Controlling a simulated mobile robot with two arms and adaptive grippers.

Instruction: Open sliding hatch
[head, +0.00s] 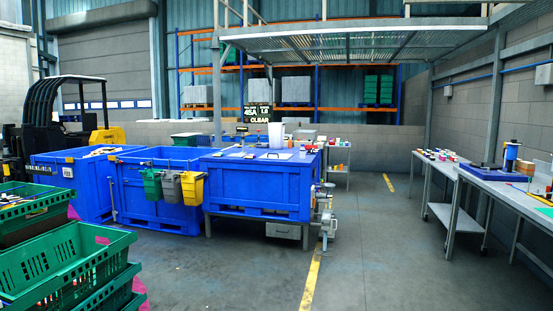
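A large blue box with a closed flat top (258,187) stands in the middle, some distance ahead. A small pale plate (274,156) lies on its top; I cannot tell whether this is the sliding hatch or whether it is open. No other hatch can be made out at this distance. Neither of my grippers is in view.
Open blue bins (160,213) stand left of the box, with green, grey and yellow buckets (191,187) hung in front. Green crates (65,258) are stacked at the near left. Metal tables (505,190) line the right. The floor at centre right is clear.

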